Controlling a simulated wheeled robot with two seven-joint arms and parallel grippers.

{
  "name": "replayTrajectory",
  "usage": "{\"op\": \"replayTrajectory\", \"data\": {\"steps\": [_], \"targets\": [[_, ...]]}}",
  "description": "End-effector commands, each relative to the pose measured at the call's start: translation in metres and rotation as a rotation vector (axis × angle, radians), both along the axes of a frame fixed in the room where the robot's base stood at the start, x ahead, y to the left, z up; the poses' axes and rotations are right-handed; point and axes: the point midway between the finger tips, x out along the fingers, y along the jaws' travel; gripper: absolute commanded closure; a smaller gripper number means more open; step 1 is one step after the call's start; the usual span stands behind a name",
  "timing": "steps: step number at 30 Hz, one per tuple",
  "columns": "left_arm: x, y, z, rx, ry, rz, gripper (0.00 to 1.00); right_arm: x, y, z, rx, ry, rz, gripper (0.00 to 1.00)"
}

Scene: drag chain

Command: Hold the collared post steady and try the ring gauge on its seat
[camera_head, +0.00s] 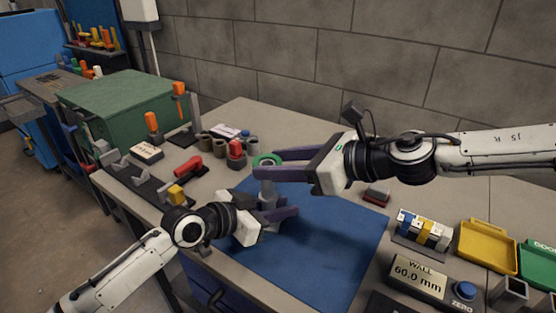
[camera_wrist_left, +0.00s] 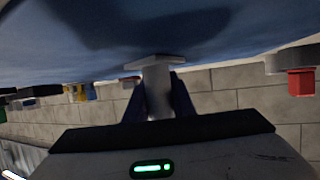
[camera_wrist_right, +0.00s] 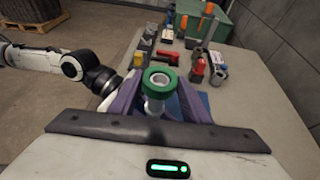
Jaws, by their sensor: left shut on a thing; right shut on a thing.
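The green ring gauge (camera_head: 266,160) is between the fingertips of my right gripper (camera_head: 262,167), which is shut on it. It also shows in the right wrist view (camera_wrist_right: 160,69), lying about level, with pale grey inside its opening. The grey collared post (camera_head: 268,187) stands below the ring, over the blue mat. My left gripper (camera_head: 277,209) is shut on the post, low down. The left wrist view shows the post (camera_wrist_left: 158,92) between its fingers, with a wide flat flange. I cannot tell whether the ring is around the post's top or just above it.
The blue mat (camera_head: 330,245) is mostly clear. To the left are a red-topped part (camera_head: 236,150), a red tool (camera_head: 187,167) and small cups (camera_head: 218,145).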

Motion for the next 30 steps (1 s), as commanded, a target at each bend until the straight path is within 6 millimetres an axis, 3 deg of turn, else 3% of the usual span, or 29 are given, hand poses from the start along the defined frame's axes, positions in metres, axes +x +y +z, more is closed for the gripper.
{"op": "replayTrajectory", "data": {"steps": [30], "targets": [[0.0, 0.0, 0.0, 0.001, 0.001, 0.0, 1.0, 0.0, 0.0, -0.02, 0.001, -0.001, -0.001, 0.82]]}}
